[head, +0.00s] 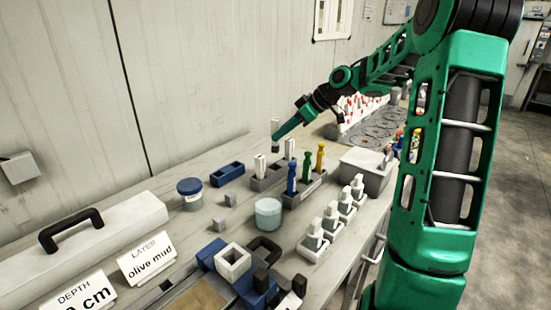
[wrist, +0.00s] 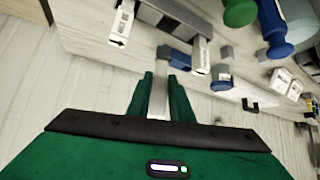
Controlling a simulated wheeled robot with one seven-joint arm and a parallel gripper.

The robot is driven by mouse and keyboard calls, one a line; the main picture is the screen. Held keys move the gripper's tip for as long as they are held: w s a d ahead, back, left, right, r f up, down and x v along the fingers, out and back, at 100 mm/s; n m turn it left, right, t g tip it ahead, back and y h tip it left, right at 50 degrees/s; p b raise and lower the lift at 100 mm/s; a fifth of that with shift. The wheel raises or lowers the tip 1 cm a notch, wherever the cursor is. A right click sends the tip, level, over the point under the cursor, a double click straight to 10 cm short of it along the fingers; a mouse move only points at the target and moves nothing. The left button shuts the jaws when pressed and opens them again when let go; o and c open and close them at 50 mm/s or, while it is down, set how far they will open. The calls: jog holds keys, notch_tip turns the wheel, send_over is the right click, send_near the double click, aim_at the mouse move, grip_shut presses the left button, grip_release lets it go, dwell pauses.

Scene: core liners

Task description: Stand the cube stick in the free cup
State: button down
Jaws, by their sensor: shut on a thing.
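My gripper (head: 277,143) is over the far part of the bench, near the wall, shut on a pale upright stick (head: 275,127). In the wrist view the stick (wrist: 158,98) lies between the two green fingers. A dark end shows below the fingers in the head view; whether it is a cube is too small to tell. Below and nearer stands a grey rack of cups (head: 268,182), which also shows in the wrist view (wrist: 172,27). Marked white sticks (head: 260,164) (wrist: 202,58) stand at its two ends. The inside of its middle is hard to see. The held stick is apart from the rack.
A grey tray (head: 303,193) with blue, green and yellow plungers stands close right of the rack. An empty-looking blue double holder (head: 227,174) and a blue-lidded jar (head: 190,193) are left. White bottles (head: 332,216) line the right. A grey box (head: 367,172) stands behind.

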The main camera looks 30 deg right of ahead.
notch_tip(320, 180, down, 6)
jog(key=shift+a+f, duration=0.15)
jog(key=shift+a, duration=0.05)
jog(key=c, duration=1.6)
grip_release()
jog(key=v, duration=1.2)
jog(key=shift+f, duration=0.1)
